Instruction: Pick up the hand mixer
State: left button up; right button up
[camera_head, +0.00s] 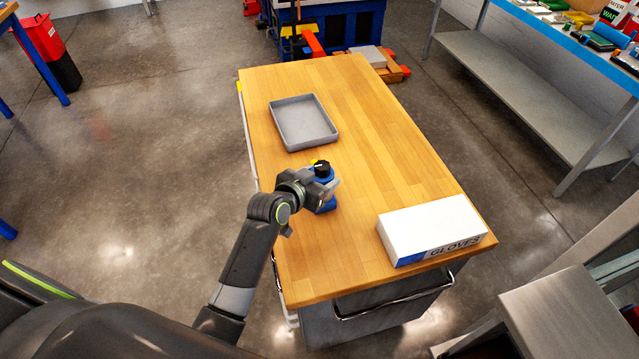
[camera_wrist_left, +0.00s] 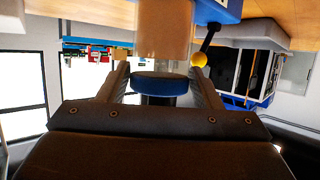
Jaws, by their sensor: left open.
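The hand mixer (camera_head: 322,169), a small blue device with a dark top and a bit of yellow, stands on the wooden table near its left edge. My left gripper (camera_head: 327,191) is at it and hides much of its middle. In the left wrist view my left gripper (camera_wrist_left: 160,84) has its fingers apart, with a blue round part and a pale cylinder showing between them. A blue block (camera_wrist_left: 218,10) and a black lever with a yellow ball (camera_wrist_left: 199,60) show at the top. I cannot tell whether the fingers touch it. My right gripper is out of view.
A grey tray (camera_head: 303,145) lies farther back on the wooden table (camera_head: 385,150). A white glove box (camera_head: 432,225) lies at the table's front right. The table's middle and back right are bare. A shelf bench (camera_head: 535,105) stands at the right.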

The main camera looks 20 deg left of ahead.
pick_arm(q)
jog(key=shift+x, duration=0.95)
jog(key=shift+c, duration=0.3)
jog(key=c, duration=1.2)
grip_shut()
